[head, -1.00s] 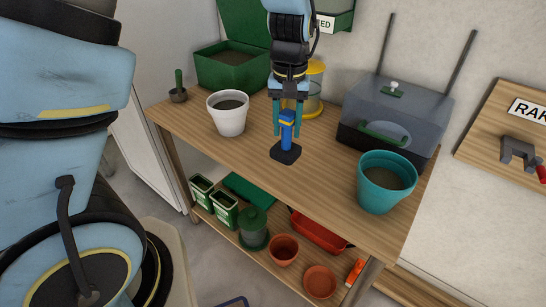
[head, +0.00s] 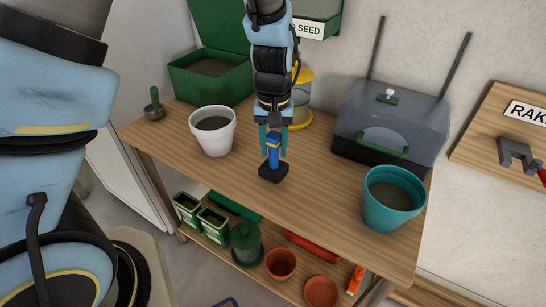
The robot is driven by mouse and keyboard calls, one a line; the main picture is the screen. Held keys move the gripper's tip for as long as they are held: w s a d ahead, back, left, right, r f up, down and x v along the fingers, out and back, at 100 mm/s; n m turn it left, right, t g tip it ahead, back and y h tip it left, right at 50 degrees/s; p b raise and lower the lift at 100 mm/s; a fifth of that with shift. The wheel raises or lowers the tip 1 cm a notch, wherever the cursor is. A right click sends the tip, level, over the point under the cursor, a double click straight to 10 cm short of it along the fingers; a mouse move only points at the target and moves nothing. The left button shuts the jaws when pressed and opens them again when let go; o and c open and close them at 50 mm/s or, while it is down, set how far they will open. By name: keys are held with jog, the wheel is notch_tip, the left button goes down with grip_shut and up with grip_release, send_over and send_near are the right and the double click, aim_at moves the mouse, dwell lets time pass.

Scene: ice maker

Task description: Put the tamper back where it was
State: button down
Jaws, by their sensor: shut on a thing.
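The tamper (head: 273,169) has a blue handle with a yellow band near its top and a dark square base. It is upright over the middle of the wooden table, near the front edge. I cannot tell whether its base touches the tabletop. My gripper (head: 273,142) points down from above, its teal fingers shut on the upper handle.
On the wooden table (head: 320,190) are a white pot (head: 212,140), a small scoop cup (head: 154,110), a green box (head: 208,85), a yellow-rimmed jar (head: 300,95), a clear-lidded propagator (head: 385,125) and a teal pot (head: 392,205). The shelf below holds terracotta pots (head: 280,264). The table's middle right is clear.

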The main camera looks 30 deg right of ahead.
aim_at(274, 159)
jog(key=shift+f+p, duration=0.3)
jog(key=shift+f, duration=1.6)
jog(key=shift+f, duration=0.15)
jog(key=shift+c, duration=2.2)
grip_release()
notch_tip(274, 159, up, 12)
jog(key=b, duration=0.2)
jog(key=shift+r+b, duration=0.2)
jog(key=shift+b, duration=0.1)
jog(key=shift+a, duration=0.15)
